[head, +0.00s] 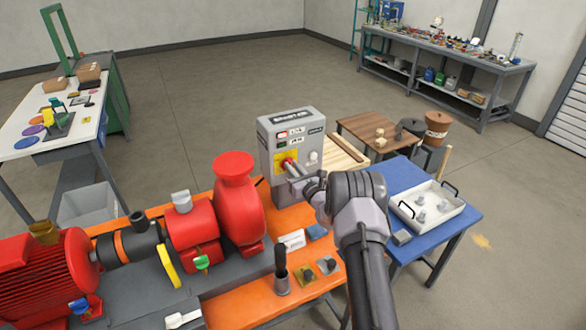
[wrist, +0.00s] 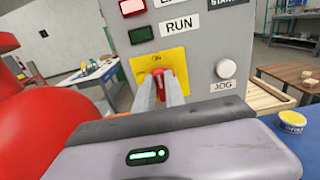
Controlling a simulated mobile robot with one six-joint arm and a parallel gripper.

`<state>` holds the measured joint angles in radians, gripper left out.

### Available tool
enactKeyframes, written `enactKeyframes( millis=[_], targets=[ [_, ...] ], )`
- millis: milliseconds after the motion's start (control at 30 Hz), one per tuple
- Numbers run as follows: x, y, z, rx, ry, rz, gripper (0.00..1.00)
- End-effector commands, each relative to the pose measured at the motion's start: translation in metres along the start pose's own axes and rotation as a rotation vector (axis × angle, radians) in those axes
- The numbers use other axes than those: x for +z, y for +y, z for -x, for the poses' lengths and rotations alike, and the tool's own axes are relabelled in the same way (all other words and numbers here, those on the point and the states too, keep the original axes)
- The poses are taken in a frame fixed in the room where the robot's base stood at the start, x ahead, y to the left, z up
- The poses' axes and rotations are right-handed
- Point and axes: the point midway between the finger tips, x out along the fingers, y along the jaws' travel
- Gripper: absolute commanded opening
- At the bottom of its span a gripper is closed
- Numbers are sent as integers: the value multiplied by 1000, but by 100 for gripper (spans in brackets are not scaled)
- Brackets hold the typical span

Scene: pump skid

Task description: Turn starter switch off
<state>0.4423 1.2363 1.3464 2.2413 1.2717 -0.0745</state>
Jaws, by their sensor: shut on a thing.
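The starter box (head: 278,129) is a grey upright panel at the back of the orange bench. It carries a red starter switch (head: 289,163) on a yellow plate. In the wrist view the red switch (wrist: 158,73) sits on its yellow plate (wrist: 146,62). My gripper (head: 293,168) reaches the panel front. In the wrist view its two fingers (wrist: 161,88) are closed around the red switch, hiding much of it. The handle's exact angle is hard to tell.
A white JOG button (wrist: 226,68) is right of the switch, and RUN and red lamps are above. A red pump (head: 238,205) stands close on the left. A blue table (head: 405,180) with a white tray (head: 412,217) is at right. Open floor lies behind.

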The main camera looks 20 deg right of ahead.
Motion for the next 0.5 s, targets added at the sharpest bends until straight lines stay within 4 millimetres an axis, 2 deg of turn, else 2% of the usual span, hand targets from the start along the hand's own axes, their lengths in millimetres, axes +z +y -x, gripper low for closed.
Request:
enactKeyframes(
  millis=[267, 500],
  targets=[
    [-2, 0, 0, 0, 0, 42, 0],
    [-5, 3, 0, 0, -1, 195, 0]
  ],
)
